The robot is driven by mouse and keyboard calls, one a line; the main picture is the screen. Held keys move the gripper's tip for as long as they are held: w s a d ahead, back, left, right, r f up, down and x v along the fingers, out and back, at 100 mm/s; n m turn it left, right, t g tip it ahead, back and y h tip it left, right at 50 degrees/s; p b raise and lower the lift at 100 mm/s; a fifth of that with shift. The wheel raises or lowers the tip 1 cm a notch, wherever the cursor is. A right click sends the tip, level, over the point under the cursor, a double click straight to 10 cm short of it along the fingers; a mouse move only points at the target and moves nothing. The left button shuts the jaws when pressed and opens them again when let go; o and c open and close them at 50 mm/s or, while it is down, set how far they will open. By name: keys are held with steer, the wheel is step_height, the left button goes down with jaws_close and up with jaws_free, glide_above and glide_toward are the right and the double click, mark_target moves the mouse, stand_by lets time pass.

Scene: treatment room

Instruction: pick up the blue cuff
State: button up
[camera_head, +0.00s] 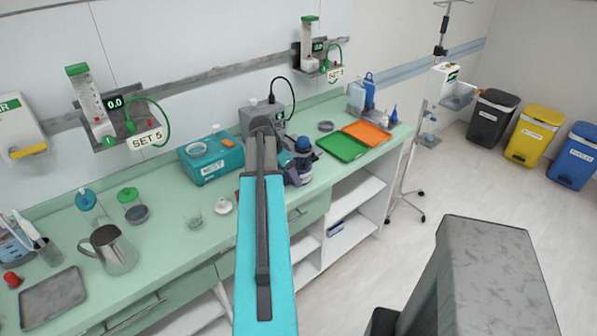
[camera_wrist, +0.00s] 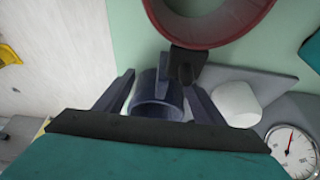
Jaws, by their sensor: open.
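The blue cuff (camera_wrist: 157,104) shows in the wrist view as a dark blue, hollow ring or short cylinder, with its open end partly towards the camera. My gripper (camera_wrist: 160,82) is open, with one dark finger on each side of the cuff. I cannot tell whether either finger touches it. The dark bar of my gripper hides the cuff's lower edge. In the head view my arm covers much of this spot, and I cannot clearly pick out the cuff among the dark bluish shapes beside it.
In the wrist view, a dark red round thing (camera_wrist: 208,38) is close above the cuff; a white piece (camera_wrist: 237,104) and a round gauge (camera_wrist: 293,150) lie to its right. On the counter are a teal box (camera_head: 211,160), green tray (camera_head: 342,147) and orange tray (camera_head: 367,133).

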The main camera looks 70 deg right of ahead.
steer(key=c, duration=0.8)
steer(key=shift+r, duration=0.2)
steer(key=shift+r+b, duration=1.35)
steer(key=shift+r, duration=3.5)
steer(key=shift+r, duration=0.1)
